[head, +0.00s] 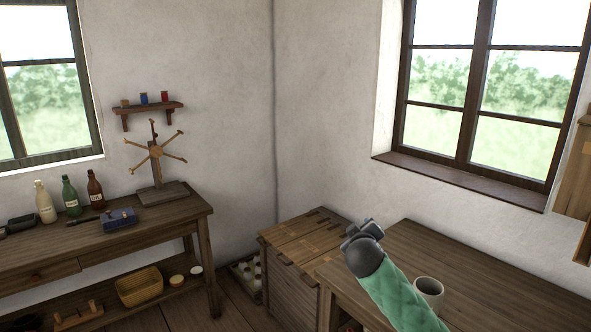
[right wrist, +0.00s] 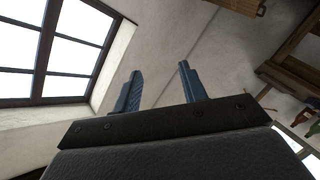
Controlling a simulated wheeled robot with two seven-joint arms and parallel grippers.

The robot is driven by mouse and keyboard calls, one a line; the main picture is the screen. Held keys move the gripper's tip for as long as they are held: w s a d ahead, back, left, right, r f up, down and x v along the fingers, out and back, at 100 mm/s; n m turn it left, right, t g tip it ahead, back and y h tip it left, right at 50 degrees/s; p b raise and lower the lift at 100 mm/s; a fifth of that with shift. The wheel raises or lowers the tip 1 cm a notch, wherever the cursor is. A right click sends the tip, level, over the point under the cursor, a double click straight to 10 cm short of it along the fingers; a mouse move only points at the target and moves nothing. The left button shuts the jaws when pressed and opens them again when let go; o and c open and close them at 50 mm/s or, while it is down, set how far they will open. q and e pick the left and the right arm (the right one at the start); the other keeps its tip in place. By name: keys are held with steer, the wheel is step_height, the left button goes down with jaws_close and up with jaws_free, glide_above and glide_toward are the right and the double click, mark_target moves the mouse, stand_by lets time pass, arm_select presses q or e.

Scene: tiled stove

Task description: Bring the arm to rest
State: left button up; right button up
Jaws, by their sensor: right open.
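My right arm (head: 395,293), in a green quilted sleeve, comes up from the bottom right of the head view. Its dark end (head: 364,240) is in front of the right-hand table, left of a pale mug. In the right wrist view, the two blue-grey fingers of my right gripper (right wrist: 158,85) stand apart. I see nothing between them; behind them is the white wall. My left arm and left gripper are not in the head view.
The pale mug (head: 429,291) appears close to my right sleeve on the wooden table (head: 480,290). A wooden chest (head: 295,262) stands left of it. A bench (head: 60,245) on the left holds bottles and a spoked wooden device (head: 157,160). The table right of the mug looks clear.

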steer(key=s+f+m+g+y, duration=0.1)
steer(key=s+f+g, duration=0.2)
steer(key=s+f, duration=0.6)
steer(key=s+a+f+m+g+y, duration=0.1)
steer(key=s+f+g, duration=0.35)
steer(key=f, duration=0.85)
steer(key=s+f+m+g+y, duration=0.1)
steer(key=s+f+m, duration=0.1)
steer(key=s+f, duration=0.8)
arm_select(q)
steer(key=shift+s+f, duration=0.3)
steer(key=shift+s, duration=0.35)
arm_select(e)
steer(key=s+f+g, duration=0.1)
steer(key=s+f, duration=0.5)
steer(key=s, duration=0.3)
steer(key=s+a+f+g, duration=0.1)
steer(key=s+f+g, duration=0.1)
steer(key=s+f, duration=0.5)
steer(key=s+f+m+g, duration=0.1)
steer(key=s+f+g, duration=0.1)
steer(key=s+f, duration=0.5)
steer(key=s, duration=0.6)
steer(key=shift+a+f+y, duration=0.2)
steer(key=shift+a+y, duration=0.1)
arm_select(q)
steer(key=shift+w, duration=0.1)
arm_select(e)
steer(key=shift+g, duration=0.25)
